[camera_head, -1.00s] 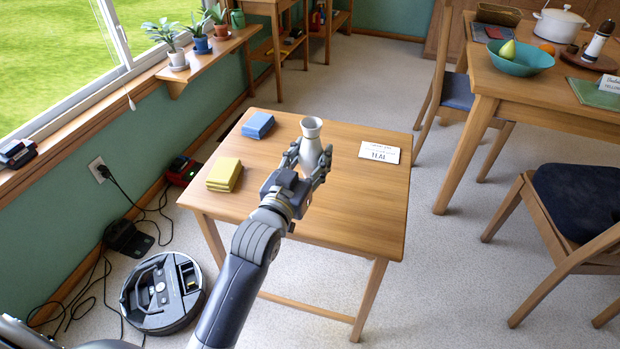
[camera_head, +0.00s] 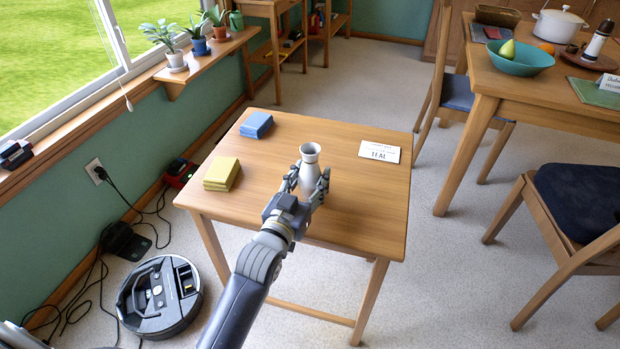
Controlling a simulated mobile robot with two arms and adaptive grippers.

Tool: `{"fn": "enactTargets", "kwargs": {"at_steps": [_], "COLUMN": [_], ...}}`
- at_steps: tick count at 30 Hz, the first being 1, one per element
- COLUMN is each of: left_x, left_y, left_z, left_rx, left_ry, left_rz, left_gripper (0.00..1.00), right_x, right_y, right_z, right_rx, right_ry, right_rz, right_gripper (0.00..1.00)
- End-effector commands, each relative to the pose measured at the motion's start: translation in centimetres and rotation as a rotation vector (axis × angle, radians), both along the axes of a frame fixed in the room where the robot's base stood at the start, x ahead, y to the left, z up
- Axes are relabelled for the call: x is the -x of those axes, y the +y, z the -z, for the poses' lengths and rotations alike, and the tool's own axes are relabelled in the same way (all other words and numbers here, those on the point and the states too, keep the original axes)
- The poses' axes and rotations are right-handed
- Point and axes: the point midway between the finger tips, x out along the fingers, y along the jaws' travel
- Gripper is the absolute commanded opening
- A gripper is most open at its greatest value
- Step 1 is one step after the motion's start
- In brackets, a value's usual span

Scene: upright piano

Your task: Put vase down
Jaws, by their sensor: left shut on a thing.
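The vase (camera_head: 310,160) is pale grey-white, with a flared mouth and a narrow neck, and it is upright. My left gripper (camera_head: 308,182) is shut on its lower body, one finger on each side. The vase is over the small wooden table (camera_head: 355,205), near its middle. The fingers partly hide its base, so I cannot tell whether it touches the tabletop. My right gripper is not in view.
A robot vacuum (camera_head: 160,297) and cables lie on the floor at left. A chair (camera_head: 570,225) stands at right.

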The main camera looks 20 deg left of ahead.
Motion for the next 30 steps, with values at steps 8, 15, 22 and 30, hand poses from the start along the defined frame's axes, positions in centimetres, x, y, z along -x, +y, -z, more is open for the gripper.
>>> {"fn": "enactTargets", "kwargs": {"at_steps": [8, 15, 22, 30], "left_x": [0.0, 0.0, 0.9, 5.3], "left_y": [0.0, 0.0, 0.1, 0.5], "left_z": [0.2, 0.2, 0.0, 0.0], "left_rx": [0.000, 0.000, 0.000, 0.000], "left_ry": [0.001, 0.000, 0.002, 0.004], "left_rz": [0.000, 0.000, 0.000, 0.000], "left_gripper": [0.64, 0.64, 0.64, 0.64], "right_x": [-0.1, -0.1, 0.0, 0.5], "right_y": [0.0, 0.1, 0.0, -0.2], "right_z": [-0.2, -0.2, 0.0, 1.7], "right_rx": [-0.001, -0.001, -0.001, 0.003], "right_ry": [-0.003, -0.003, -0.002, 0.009], "right_rz": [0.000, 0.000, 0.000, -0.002], "right_gripper": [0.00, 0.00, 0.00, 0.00]}}
